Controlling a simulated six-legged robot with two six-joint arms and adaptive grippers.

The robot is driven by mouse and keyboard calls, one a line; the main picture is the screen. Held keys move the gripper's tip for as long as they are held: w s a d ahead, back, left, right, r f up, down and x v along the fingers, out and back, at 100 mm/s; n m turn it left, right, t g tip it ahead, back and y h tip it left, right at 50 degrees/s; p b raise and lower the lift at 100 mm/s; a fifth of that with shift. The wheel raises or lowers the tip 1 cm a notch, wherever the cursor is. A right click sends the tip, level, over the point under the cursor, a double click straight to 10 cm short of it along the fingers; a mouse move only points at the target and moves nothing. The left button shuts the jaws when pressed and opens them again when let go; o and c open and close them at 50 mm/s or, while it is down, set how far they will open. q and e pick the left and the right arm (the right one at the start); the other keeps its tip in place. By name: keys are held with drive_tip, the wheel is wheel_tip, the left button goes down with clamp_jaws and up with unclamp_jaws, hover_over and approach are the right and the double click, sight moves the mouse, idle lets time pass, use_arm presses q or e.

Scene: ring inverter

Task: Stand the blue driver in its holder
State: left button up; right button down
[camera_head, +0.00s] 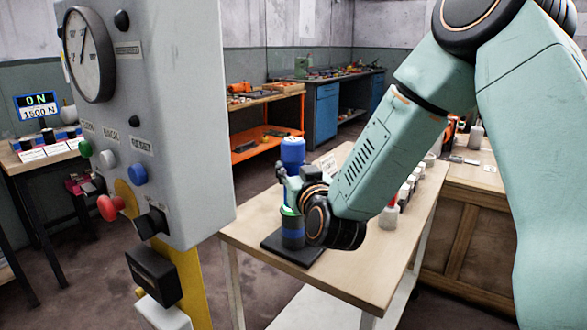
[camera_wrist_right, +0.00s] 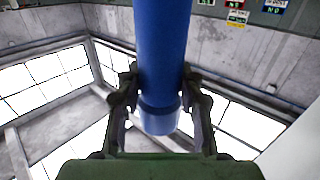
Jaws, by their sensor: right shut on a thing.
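The blue driver (camera_head: 293,152) is upright over the wooden table in the head view. My right gripper (camera_head: 284,186) is shut on it, reaching in from the right. In the right wrist view the blue driver (camera_wrist_right: 162,50) runs between the two fingers of my right gripper (camera_wrist_right: 160,112). The holder (camera_head: 292,236) is a dark bluish upright cylinder on a flat black base, directly below the driver in the picture. My gripper and wrist partly hide where they meet, so I cannot tell whether the driver is inside the holder. My left gripper is not in view.
The wooden table (camera_head: 352,272) has clear room at its front. A red-tipped bottle (camera_head: 389,215) and several small containers (camera_head: 408,186) stand beyond my forearm. A grey machine panel (camera_head: 185,120) with a gauge and knobs stands close on the left.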

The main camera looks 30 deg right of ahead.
drive_tip(key=shift+r, duration=0.2)
drive_tip(key=shift+f, duration=0.2)
idle(0.3)
drive_tip(key=c, duration=0.8)
unclamp_jaws()
drive_tip(key=shift+s+f, duration=0.1)
drive_tip(key=shift+f, duration=0.1)
drive_tip(key=shift+v, duration=3.7)
drive_tip(key=shift+r, duration=0.15)
